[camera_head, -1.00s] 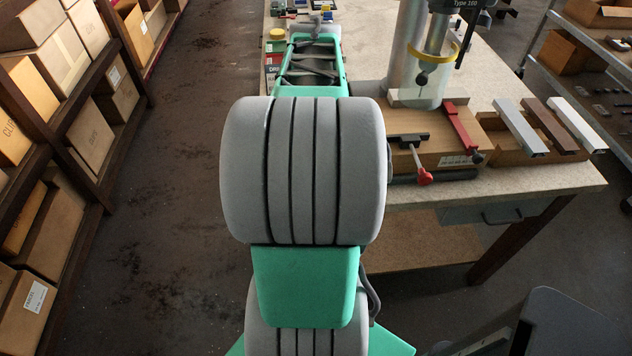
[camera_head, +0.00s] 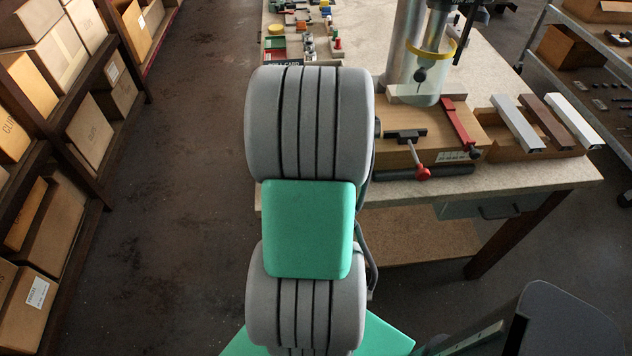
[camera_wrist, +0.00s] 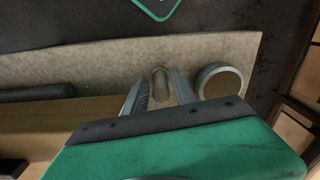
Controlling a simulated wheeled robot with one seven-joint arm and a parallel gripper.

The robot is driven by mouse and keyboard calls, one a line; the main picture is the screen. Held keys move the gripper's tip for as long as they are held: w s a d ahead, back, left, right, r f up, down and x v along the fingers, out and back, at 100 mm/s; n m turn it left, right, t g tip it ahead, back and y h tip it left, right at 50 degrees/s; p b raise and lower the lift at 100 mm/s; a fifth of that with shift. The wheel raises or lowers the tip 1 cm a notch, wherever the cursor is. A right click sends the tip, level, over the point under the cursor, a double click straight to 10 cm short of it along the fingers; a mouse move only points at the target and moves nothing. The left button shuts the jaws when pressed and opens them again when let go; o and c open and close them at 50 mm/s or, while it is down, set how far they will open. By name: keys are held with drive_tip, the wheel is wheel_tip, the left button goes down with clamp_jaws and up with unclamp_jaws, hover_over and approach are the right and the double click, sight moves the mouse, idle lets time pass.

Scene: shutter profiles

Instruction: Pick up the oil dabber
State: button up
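In the wrist view, my gripper (camera_wrist: 158,86) has its two grey fingers spread apart, pointing at the pale worktop. In the head view my arm hides the gripper, and I cannot single out the dabber among the small items there.
A round tin (camera_wrist: 220,80) stands close to the right finger in the wrist view. A wooden block (camera_wrist: 50,122) lies to the left. In the head view the workbench (camera_head: 395,200) carries a drill press (camera_head: 408,45), a red-handled clamp (camera_head: 421,172) and several small parts (camera_head: 308,42).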

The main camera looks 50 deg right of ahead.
clamp_jaws()
idle(0.4)
